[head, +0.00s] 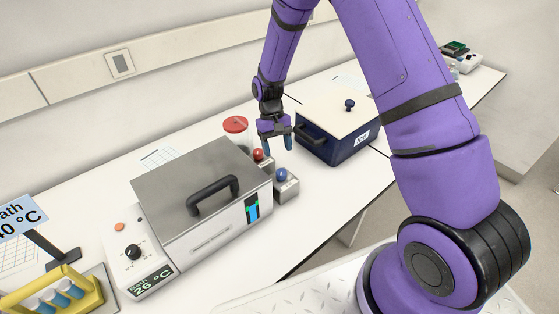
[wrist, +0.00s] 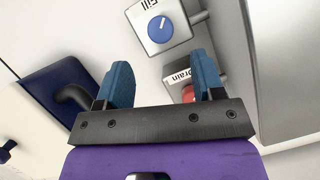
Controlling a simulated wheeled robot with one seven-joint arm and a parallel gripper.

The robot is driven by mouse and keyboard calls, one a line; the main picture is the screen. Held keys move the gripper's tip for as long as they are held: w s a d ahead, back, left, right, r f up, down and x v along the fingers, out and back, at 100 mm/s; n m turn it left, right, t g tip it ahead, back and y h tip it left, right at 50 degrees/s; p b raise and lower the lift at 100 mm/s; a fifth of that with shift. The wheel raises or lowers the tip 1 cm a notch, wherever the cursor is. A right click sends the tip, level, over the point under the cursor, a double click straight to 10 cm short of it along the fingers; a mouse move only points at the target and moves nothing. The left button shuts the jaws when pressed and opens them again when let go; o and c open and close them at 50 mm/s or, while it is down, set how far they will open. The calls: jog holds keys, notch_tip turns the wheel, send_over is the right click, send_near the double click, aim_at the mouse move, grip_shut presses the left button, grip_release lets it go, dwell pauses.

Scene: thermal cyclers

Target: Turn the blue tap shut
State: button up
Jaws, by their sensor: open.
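The blue tap (head: 282,174) is a round knob on a small grey block at the right end of the steel water bath. In the wrist view the blue tap (wrist: 160,29) carries a white line, and its block has a label that seems to read "Fill". My gripper (head: 276,142) is open and empty, pointing down above and behind the tap. In the wrist view my gripper (wrist: 162,76) has blue fingers spread apart, and the blue knob lies beyond their tips, not between them. The red tap (head: 258,155), labelled "Drain", is close to the right finger, which partly covers it in the wrist view.
The steel bath (head: 205,190) with a black handle and a 26 °C display stands left of the taps. A red-lidded container (head: 235,127) is behind. A dark blue ice box (head: 335,142) stands to the right. Bare bench lies between the taps and the box.

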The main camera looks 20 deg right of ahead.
jog(key=shift+v, duration=1.45)
jog(key=s+d+r+t, duration=0.2)
jog(key=s+r, duration=0.3)
jog(key=r, duration=0.7)
jog(key=s+d+r+t, duration=0.2)
jog(key=s+r, duration=0.2)
jog(key=r, duration=0.9)
jog(key=s+d+r+t, duration=0.1)
jog(key=s+r, duration=0.4)
jog(key=s, duration=0.6)
jog(key=s+d+r+t, duration=0.2)
jog(key=s+r+t, duration=0.2)
jog(key=s, duration=0.6)
jog(key=shift+s+r+t, duration=0.3)
jog(key=shift+s+r, duration=0.1)
jog(key=shift+r, duration=0.05)
